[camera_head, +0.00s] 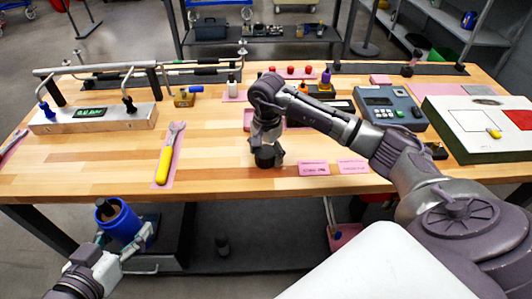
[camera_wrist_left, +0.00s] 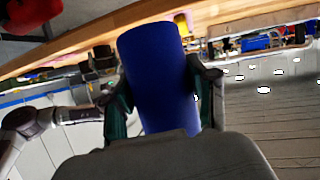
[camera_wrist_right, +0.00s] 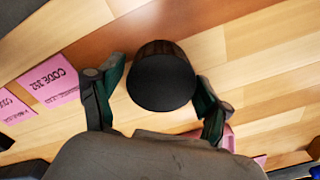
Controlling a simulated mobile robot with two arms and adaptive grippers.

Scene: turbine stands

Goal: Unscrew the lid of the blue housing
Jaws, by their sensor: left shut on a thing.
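The blue housing (camera_head: 122,224) is held in my left gripper (camera_head: 124,246), low in front of the table's left part. Its upper end looks dark in the head view. In the left wrist view the blue housing (camera_wrist_left: 156,75) stands between the two fingers. My right gripper (camera_head: 267,150) points down over the middle of the table. A round black lid (camera_wrist_right: 161,78) with a ribbed brownish side lies between its fingertips, apart from the housing. Whether the fingers press on it, and whether it touches the tabletop, I cannot tell.
A wrench with a yellow handle (camera_head: 166,164) lies on a pink mat left of my right gripper. Pink labels (camera_head: 314,168) lie to its right. A metal fixture (camera_head: 95,117) stands at left; a grey device (camera_head: 390,107) and a board (camera_head: 478,128) stand at right.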

